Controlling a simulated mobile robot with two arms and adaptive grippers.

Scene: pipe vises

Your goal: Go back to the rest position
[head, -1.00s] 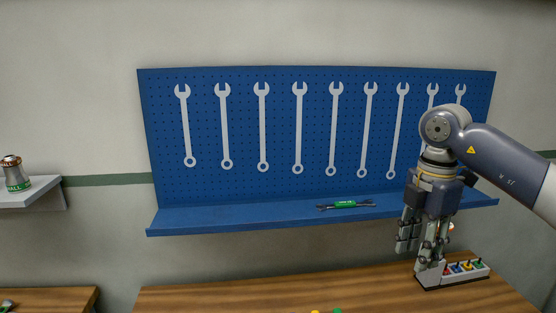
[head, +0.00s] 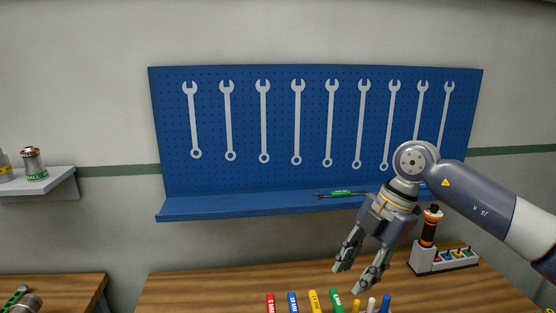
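My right gripper (head: 357,275) hangs in front of the pegboard, over the right part of the wooden workbench. Its fingers point down and to the left. They are apart with nothing between them. My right arm comes in from the right edge. My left gripper is not in the head view.
A blue pegboard (head: 240,175) with several wrenches and a shelf holding a green-handled tool (head: 340,194) is behind. An orange-and-black tool (head: 430,228) stands in a white holder (head: 423,258) right of the gripper. Colored handles (head: 313,301) line the bench's front. A wall shelf (head: 58,178) is left.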

